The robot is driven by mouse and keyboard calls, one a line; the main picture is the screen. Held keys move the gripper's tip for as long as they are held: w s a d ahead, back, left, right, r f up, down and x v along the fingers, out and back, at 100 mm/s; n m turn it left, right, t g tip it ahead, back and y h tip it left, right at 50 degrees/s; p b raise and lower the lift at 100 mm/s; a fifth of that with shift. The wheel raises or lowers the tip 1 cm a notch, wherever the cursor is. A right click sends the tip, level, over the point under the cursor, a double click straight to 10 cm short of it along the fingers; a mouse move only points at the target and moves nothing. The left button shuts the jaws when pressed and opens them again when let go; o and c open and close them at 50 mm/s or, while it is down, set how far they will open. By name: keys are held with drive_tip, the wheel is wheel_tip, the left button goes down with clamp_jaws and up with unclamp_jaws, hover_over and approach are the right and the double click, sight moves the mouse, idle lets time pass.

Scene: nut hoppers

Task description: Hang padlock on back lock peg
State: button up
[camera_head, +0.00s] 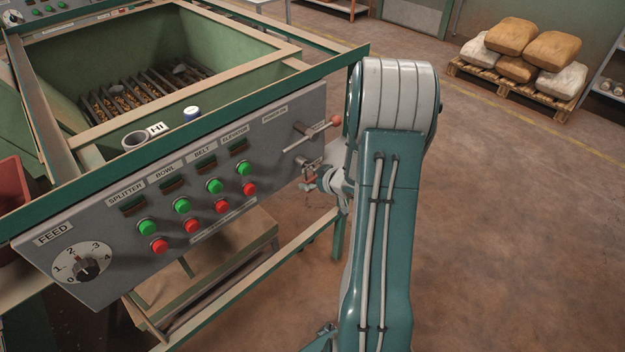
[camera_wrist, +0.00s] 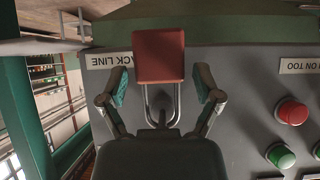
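A red padlock (camera_wrist: 160,56) with a silver shackle (camera_wrist: 162,103) is in the wrist view, in front of the grey panel. Its body is at the top of that picture, with the shackle pointing down towards my gripper. My gripper (camera_wrist: 161,88) has its two fingers spread, one on each side of the padlock, with a gap visible on both sides. In the head view my gripper (camera_head: 317,180) is at the right end of the panel, small and partly behind my arm.
The grey control panel (camera_head: 230,262) carries green and red buttons and a feed dial (camera_head: 84,268). A green hopper (camera_head: 130,40) stands behind; sacks (camera_head: 553,49) lie on a pallet. The right floor is clear.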

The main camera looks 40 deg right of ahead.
idle(0.4)
drive_tip(key=a+v, duration=0.1)
drive_tip(key=v, duration=1.1)
drive_tip(key=w+a+r+m+g+h, duration=0.1)
drive_tip(key=w+a+r+h, duration=0.15)
drive_tip(key=r, duration=0.45)
drive_tip(key=w+a+r+g+h, duration=0.1)
drive_tip(key=a+r+h, duration=0.3)
drive_tip(key=r, duration=0.3)
drive_tip(key=s+a+r+g+y, duration=0.1)
drive_tip(key=s+a+y, duration=0.1)
drive_tip(key=s+a, duration=0.5)
drive_tip(key=s+a+r+g+y, duration=0.2)
drive_tip(key=s+a, duration=0.5)
drive_tip(key=a, duration=0.6)
drive_tip(key=shift+s+a+r+g+y, duration=0.15)
drive_tip(key=shift+s+a+g+y, duration=0.2)
drive_tip(key=shift+y, duration=0.5)
drive_tip(key=shift+w, duration=0.1)
